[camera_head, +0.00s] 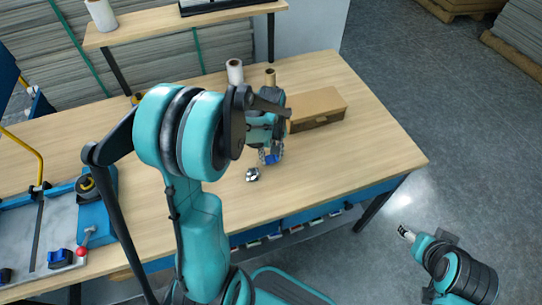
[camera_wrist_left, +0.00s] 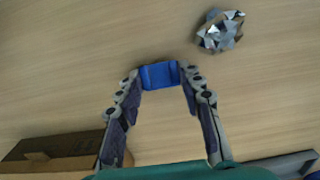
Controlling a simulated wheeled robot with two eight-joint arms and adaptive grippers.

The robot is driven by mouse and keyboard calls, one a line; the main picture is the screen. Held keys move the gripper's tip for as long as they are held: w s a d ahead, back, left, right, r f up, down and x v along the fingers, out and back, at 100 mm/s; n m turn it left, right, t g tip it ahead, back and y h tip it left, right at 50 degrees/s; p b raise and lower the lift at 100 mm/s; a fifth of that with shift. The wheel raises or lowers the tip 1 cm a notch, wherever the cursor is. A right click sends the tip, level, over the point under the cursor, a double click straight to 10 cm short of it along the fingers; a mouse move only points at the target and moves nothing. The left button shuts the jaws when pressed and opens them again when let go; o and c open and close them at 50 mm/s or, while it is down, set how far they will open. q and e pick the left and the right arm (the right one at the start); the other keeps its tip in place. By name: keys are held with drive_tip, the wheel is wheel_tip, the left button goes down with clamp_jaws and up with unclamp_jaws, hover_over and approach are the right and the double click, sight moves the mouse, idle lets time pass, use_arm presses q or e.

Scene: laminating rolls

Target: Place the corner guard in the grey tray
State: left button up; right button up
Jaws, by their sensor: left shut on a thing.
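A small blue block-like piece, which I take for the corner guard (camera_wrist_left: 160,75), sits between the fingertips of my left gripper (camera_wrist_left: 160,77). In the head view the left gripper (camera_head: 271,156) and the blue piece are low over the wooden table; whether the piece touches the table I cannot tell. A grey straight-edged thing (camera_wrist_left: 278,165) shows at the lower right of the left wrist view; it may be the grey tray, but most is cut off. My right gripper (camera_head: 406,233) is away from the table at the right, its jaws too small to read.
A silvery faceted lump (camera_head: 252,174) lies on the table (camera_head: 350,165) near the left gripper. A cardboard box (camera_head: 318,108) and a white roll (camera_head: 234,72) stand behind. A blue-and-grey machine (camera_head: 75,225) is at left. The table's right part is clear.

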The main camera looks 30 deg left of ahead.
sight(271, 160)
use_arm(q)
wheel_tip(271, 160, up, 3)
drive_tip(key=shift+r+p, duration=0.1)
drive_tip(key=shift+p, duration=0.65)
drive_tip(key=d+r+p, duration=0.4)
drive_tip(key=d+r, duration=0.3)
drive_tip(key=d, duration=0.5)
drive_tip(key=w+a+r+n, duration=0.1)
drive_tip(key=w+a+n, duration=0.35)
drive_tip(key=a, duration=0.95)
drive_tip(key=w+a+n, duration=0.2)
drive_tip(key=w+a, duration=0.5)
drive_tip(key=a, duration=0.6)
drive_tip(key=s+a+f+b, duration=0.1)
drive_tip(key=a+f, duration=0.1)
drive_tip(key=a, duration=0.6)
drive_tip(key=s+a+f+n+b, duration=0.1)
drive_tip(key=s+a+f, duration=0.1)
drive_tip(key=a, duration=0.6)
drive_tip(key=s+a+f+n+b, duration=0.1)
drive_tip(key=s+a+f, duration=0.1)
drive_tip(key=a, duration=0.6)
drive_tip(key=shift+s+f, duration=0.2)
drive_tip(key=shift+f, duration=0.4)
drive_tip(key=shift+f+b, duration=0.95)
drive_tip(key=shift+f, duration=1.05)
